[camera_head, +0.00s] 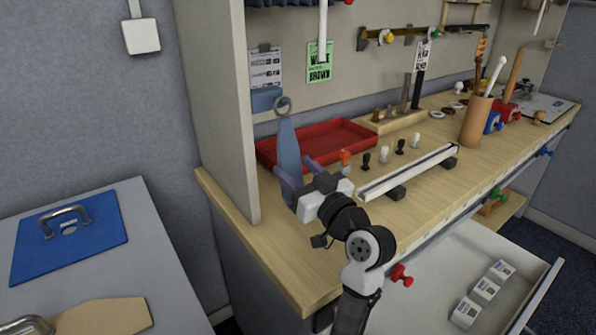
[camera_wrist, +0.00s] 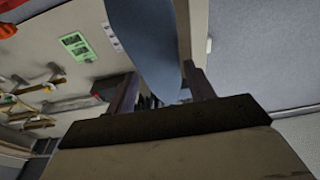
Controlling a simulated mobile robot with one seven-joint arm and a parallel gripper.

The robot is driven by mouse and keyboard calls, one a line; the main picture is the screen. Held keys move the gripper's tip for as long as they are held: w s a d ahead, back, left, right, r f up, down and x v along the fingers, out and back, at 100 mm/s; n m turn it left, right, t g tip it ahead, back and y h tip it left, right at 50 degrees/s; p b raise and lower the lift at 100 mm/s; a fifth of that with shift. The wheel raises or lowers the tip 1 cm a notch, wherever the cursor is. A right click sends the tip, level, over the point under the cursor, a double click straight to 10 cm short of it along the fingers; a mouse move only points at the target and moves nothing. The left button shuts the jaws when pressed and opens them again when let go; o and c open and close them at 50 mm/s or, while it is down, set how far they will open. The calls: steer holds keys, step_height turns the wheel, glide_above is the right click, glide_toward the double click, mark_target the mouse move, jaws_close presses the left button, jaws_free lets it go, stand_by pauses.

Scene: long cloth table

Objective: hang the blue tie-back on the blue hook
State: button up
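The blue tie-back (camera_head: 288,148) stands upright in the air, a flat blue strip with a grey ring (camera_head: 283,105) at its top. My gripper (camera_head: 300,180) is closed around its lower end, left of the red tray. In the wrist view the blue strip (camera_wrist: 146,42) rises between the two dark fingers (camera_wrist: 162,97); the contact is partly hidden. I cannot identify the blue hook for certain.
A tall partition (camera_head: 212,90) stands close left of the tie-back. A red tray (camera_head: 325,139), several small stamps, a long metal bar (camera_head: 408,171) and a brown cup (camera_head: 476,122) occupy the bench. An open drawer (camera_head: 440,290) juts out in front. The bench's near corner (camera_head: 290,265) is clear.

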steer(key=o, duration=0.3)
